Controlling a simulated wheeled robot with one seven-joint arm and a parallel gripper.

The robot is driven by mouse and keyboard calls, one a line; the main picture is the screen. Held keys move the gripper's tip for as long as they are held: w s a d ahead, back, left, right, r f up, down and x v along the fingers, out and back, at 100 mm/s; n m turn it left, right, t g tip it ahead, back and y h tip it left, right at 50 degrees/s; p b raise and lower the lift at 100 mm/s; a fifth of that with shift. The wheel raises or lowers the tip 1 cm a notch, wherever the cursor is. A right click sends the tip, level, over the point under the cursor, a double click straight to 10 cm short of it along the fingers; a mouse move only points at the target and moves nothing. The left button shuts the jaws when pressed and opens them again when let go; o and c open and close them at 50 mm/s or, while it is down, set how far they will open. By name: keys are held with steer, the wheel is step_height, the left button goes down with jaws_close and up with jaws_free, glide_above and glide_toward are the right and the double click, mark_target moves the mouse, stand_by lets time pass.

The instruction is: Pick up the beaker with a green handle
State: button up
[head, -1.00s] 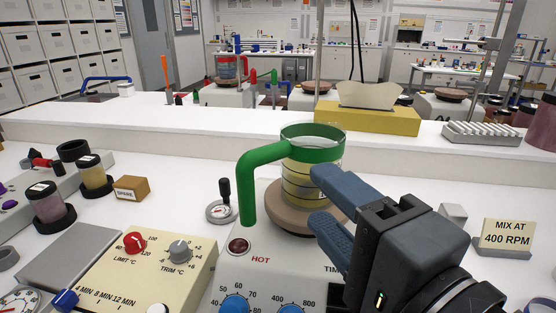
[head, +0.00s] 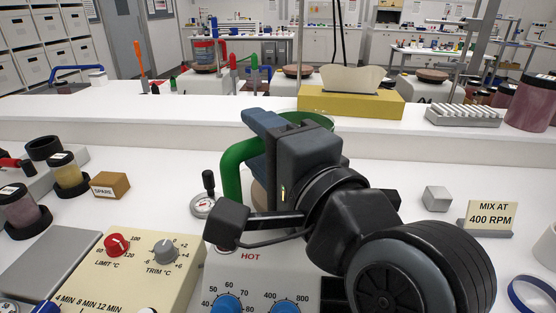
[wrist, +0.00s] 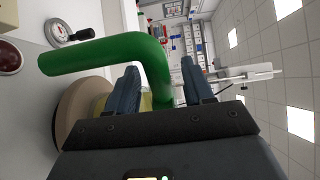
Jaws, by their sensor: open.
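The beaker's green handle (head: 233,168) shows at the left of my gripper (head: 262,140) in the head view. A bit of green rim (head: 322,117) shows behind the gripper; most of the beaker is hidden there. In the wrist view the green handle (wrist: 105,53) runs in from the left and bends down between the two blue fingers of my gripper (wrist: 160,88). The fingers are apart, one on each side of the handle's arm. I cannot tell whether either finger touches it. The beaker stands on a brown round hotplate top (wrist: 82,112).
A hotplate body with blue knobs (head: 228,303) lies below the gripper. A dial gauge with a black stem (head: 208,185) stands close left of the handle. A yellow tissue box (head: 350,102) is on the shelf behind. A sign (head: 490,217) and grey cube (head: 437,198) stand right.

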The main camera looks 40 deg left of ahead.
steer(key=shift+c, duration=0.3)
jaws_close()
stand_by(0.3)
